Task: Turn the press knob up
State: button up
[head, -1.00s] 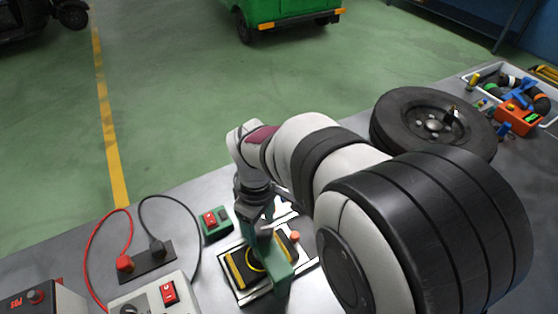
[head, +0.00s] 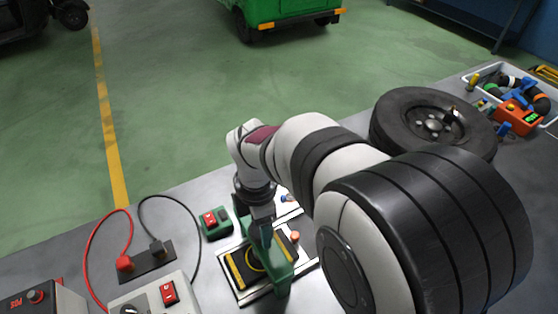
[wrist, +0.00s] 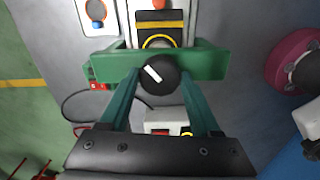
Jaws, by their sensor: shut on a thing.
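A round black knob (wrist: 157,76) with a white pointer mark shows in the wrist view. The mark slants from upper left to lower right. My gripper (wrist: 158,68) has green fingers and is shut on the knob, one on each side. In the head view, my gripper (head: 272,254) is above a black and yellow panel (head: 236,270) on a light plate. The fingers hide part of the panel, and I cannot make out the held knob there.
A grey box (head: 178,290) with another red switch and a socket plate (head: 145,262) with red and black cables are further left. A tyre (head: 400,128) lies on the bench at the right.

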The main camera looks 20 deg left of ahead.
jog(key=n, duration=0.5)
jog(key=shift+n, duration=2.6)
jog(key=o, duration=1.4)
jog(key=shift+r, duration=0.1)
notch_tip(320, 180, up, 16)
jog(key=shift+f, duration=0.15)
